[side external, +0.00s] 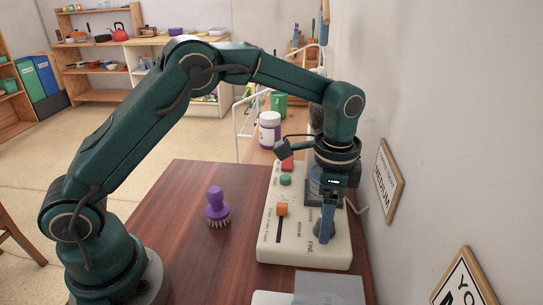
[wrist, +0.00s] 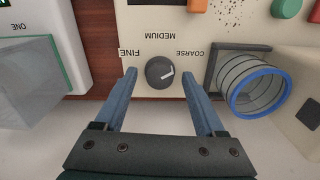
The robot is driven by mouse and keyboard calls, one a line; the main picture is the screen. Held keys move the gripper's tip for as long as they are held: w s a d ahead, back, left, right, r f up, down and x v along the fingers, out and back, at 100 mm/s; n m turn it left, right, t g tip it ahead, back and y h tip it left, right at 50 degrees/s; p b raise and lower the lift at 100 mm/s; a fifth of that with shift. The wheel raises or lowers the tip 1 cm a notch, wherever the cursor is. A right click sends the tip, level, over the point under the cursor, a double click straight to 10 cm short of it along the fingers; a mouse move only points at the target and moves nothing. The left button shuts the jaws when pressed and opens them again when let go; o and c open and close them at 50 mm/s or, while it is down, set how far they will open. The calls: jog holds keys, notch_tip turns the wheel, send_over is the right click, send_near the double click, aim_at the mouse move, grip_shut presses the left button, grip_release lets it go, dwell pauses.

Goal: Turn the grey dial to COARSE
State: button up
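The grey dial (wrist: 160,72) is round and dark, with a white mark on its right side that points right and slightly up. FINE is printed at its upper left, MEDIUM above it and COARSE at its upper right, all upside down in the wrist view. The dial sits on the cream machine (side external: 293,220). My gripper (wrist: 159,74) is open, one blue finger on each side of the dial, with a visible gap on both sides. In the side view my gripper (side external: 325,226) points down over the machine's right part and hides the dial.
A blue-rimmed clear cylinder (wrist: 258,86) stands close to the right finger. An orange slider knob (side external: 282,209) and green button (side external: 286,180) are on the machine. A purple brush (side external: 217,205) stands on the table. The wall with signs is close at the right.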

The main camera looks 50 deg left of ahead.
jog(key=shift+r, duration=2.6)
notch_tip(320, 180, up, 7)
jog(key=n+t, duration=0.1)
jog(key=t, duration=0.1)
send_over(309, 228)
jog(key=s+a+r+n+t, duration=0.1)
jog(key=s+a+r+n, duration=0.15)
jog(key=s+r, duration=0.2)
jog(key=s+a+f+n+t, duration=0.2)
jog(key=s+f+n, duration=0.4)
jog(key=s, duration=0.6)
jog(key=shift+a+f+t, duration=0.25)
jog(key=shift+a+t, duration=0.05)
jog(key=shift+a, duration=0.3)
